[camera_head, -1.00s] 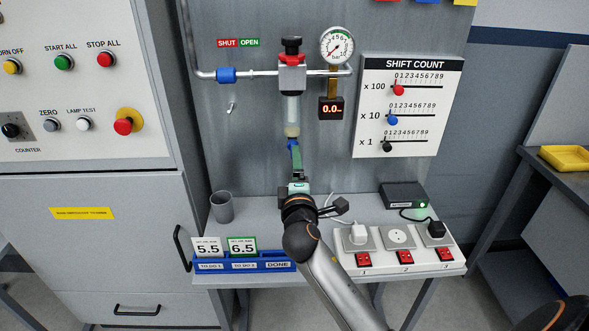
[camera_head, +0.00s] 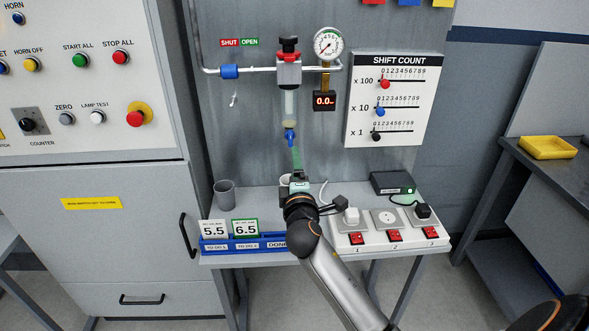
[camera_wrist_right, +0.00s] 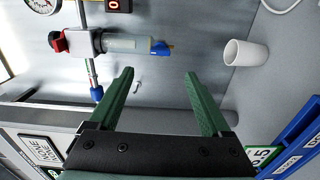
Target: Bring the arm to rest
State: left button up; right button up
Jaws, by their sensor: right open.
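My right arm comes in from the lower right in the head view. Its gripper (camera_head: 297,158) points at the back panel, just below the blue tap (camera_head: 290,136) under the clear filter bowl. In the right wrist view the green fingers (camera_wrist_right: 159,76) are spread apart with nothing between them. The blue tap (camera_wrist_right: 160,48) shows ahead of them, apart from the fingertips. A white cup (camera_wrist_right: 246,53) stands to the right there; in the head view it is mostly hidden behind the gripper. My left gripper is in neither view.
The bench holds a grey cup (camera_head: 224,194), a blue card rack (camera_head: 222,246), a socket strip with red switches (camera_head: 385,222) and a black box (camera_head: 392,183). The pipe with the red-knobbed valve (camera_head: 289,68) and gauge (camera_head: 328,44) is above. A cabinet (camera_head: 95,235) stands left.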

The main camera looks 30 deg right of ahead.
dwell(0.6)
jog(key=s+a+f+m+g+y, duration=0.1)
jog(key=s+a+f+y, duration=0.25)
jog(key=f, duration=0.55)
jog(key=s+a+f+m+g+y, duration=0.2)
jog(key=s+a+f, duration=0.25)
jog(key=f, duration=0.45)
jog(key=s+a+f+m+g+y, duration=0.1)
jog(key=s+a+f+m, duration=0.1)
jog(key=s, duration=0.5)
jog(key=s+a+f+m+g+y, duration=0.1)
jog(key=s+a+f+m+y, duration=0.1)
jog(key=s+a+f, duration=0.2)
jog(key=s+a+f+m+g+y, duration=0.1)
jog(key=s+a+f+m+y, duration=0.1)
jog(key=s+f, duration=0.5)
jog(key=s+a+m, duration=0.1)
jog(key=s+a, duration=0.1)
jog(key=s, duration=0.1)
jog(key=shift+g, duration=0.3)
jog(key=shift+d+f, duration=0.1)
jog(key=shift+f, duration=0.05)
jog(key=shift+c, duration=0.3)
